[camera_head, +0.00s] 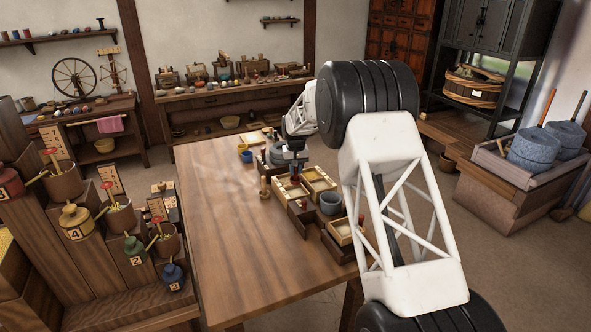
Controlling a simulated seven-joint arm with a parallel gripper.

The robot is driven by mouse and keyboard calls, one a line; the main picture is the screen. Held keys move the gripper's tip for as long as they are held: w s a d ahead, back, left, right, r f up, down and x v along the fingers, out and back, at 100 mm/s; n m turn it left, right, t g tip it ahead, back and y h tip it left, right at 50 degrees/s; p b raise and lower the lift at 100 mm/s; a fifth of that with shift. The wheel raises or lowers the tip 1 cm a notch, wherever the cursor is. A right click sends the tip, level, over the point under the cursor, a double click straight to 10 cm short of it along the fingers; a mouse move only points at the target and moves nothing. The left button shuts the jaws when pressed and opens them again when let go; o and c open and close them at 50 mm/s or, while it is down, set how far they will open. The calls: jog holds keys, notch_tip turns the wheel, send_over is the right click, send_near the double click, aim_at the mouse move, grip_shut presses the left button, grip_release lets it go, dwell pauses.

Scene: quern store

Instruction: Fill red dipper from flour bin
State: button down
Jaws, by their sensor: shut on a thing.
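My gripper (295,167) points down over the wooden boxes near the far right of the table. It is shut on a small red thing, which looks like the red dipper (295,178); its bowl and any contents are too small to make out. Directly below and beside it are open wooden bins with pale insides, one under the gripper (281,190) and one to its right (319,173). I cannot tell which is the flour bin, or whether the dipper touches the contents.
A grey pot (330,203) and another pale-filled box (343,240) stand nearer on the table (225,240). A small wooden pestle-like piece (264,187) stands left of the bins. The table's left and front are clear.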

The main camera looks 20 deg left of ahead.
jog(key=shift+f, duration=0.15)
jog(key=shift+f, duration=3.9)
jog(key=shift+f, duration=0.1)
jog(key=shift+r, duration=4.05)
